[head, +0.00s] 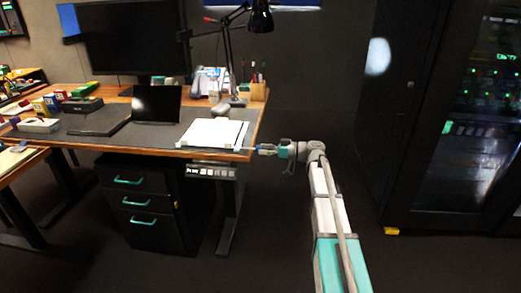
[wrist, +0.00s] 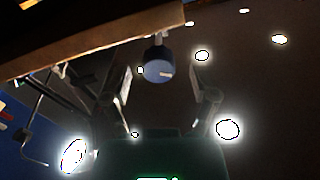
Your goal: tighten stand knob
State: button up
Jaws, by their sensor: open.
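The stand knob (wrist: 158,68) is a dark blue round knob with a pale mark on its face. In the wrist view it sits just below the desk edge, between the two fingers of my gripper (wrist: 159,82). The fingers are spread, with a visible gap on each side of the knob. In the head view my gripper (head: 268,151) is at the right front corner of the desk, pointing left. The knob is too small there to tell from the fingertips.
The desk (head: 200,153) carries a white panel (head: 213,133) near its right corner, with a laptop, monitor and lamp behind. A drawer cabinet (head: 142,205) stands beneath. A dark server rack (head: 455,130) is at right. Open floor lies between desk and rack.

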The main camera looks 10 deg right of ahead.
jog(key=shift+x, duration=0.9)
jog(key=shift+c, duration=0.3)
grip_shut()
jog(key=shift+d, duration=0.25)
jog(key=shift+a, duration=0.15)
